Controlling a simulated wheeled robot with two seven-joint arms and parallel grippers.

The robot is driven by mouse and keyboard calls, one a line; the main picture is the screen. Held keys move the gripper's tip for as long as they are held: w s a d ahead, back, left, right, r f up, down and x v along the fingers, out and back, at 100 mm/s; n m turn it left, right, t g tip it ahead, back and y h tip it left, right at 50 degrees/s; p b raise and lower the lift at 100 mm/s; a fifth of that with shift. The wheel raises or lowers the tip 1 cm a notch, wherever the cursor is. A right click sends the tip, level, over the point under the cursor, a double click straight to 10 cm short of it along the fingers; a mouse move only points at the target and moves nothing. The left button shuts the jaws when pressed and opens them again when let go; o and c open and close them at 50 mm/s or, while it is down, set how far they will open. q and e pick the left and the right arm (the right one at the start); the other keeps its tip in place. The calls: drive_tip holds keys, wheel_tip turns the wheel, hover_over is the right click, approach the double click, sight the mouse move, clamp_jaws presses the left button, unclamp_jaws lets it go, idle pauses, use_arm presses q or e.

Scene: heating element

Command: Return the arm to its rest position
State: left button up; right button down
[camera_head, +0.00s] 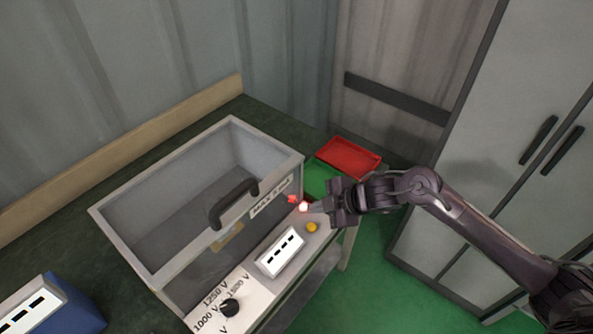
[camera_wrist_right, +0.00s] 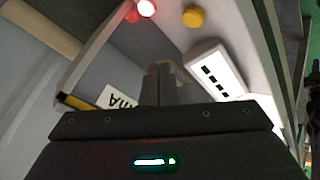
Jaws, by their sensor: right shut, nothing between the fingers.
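My right arm comes in from the right in the head view. Its gripper (camera_head: 322,208) is at the right end of the machine's front panel, close to a glowing red-white light (camera_head: 303,206) and a yellow button (camera_head: 311,227). In the right wrist view the gripper (camera_wrist_right: 160,85) is shut and empty, with the lit light (camera_wrist_right: 146,8) and the yellow button (camera_wrist_right: 193,17) beyond it. I cannot tell whether the fingertips touch the panel. My left gripper is not in view.
The grey open-topped machine (camera_head: 130,235) has a black handle (camera_head: 233,203), a display (camera_head: 281,251) and a voltage knob (camera_head: 229,306). Red (camera_head: 350,156) and green (camera_head: 321,177) trays lie behind the gripper. A blue box (camera_head: 80,308) stands front left. A grey cabinet (camera_head: 500,150) stands right.

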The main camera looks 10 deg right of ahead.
drive_tip(key=shift+a, duration=0.15)
drive_tip(key=a+m, duration=0.1)
drive_tip(key=s+a+m+t, duration=0.1)
drive_tip(key=a, duration=0.1)
drive_tip(key=s+a+m+t+h, duration=0.1)
drive_tip(key=shift+a+r, duration=0.3)
drive_tip(key=shift+a, duration=0.1)
drive_tip(key=s+d+r+m+g+h, duration=0.1)
drive_tip(key=s+d+m+g+h, duration=0.2)
drive_tip(key=s+m, duration=0.5)
drive_tip(key=s+d+r+m+g+h, duration=0.1)
drive_tip(key=s+d+m+h, duration=0.2)
drive_tip(key=s+d+m, duration=0.5)
drive_tip(key=s+a+f+n+g+b, duration=0.1)
drive_tip(key=s+f, duration=0.1)
drive_tip(key=f, duration=1.5)
drive_tip(key=s+a+f+n+g+b, duration=0.1)
drive_tip(key=s+a+f, duration=0.1)
drive_tip(key=f, duration=1.4)
drive_tip(key=s+d+f, duration=0.2)
drive_tip(key=s+f, duration=0.7)
drive_tip(key=s+d+f+g+b, duration=0.1)
drive_tip(key=s+d+f, duration=0.1)
drive_tip(key=s+f, duration=0.8)
drive_tip(key=shift+b, duration=0.3)
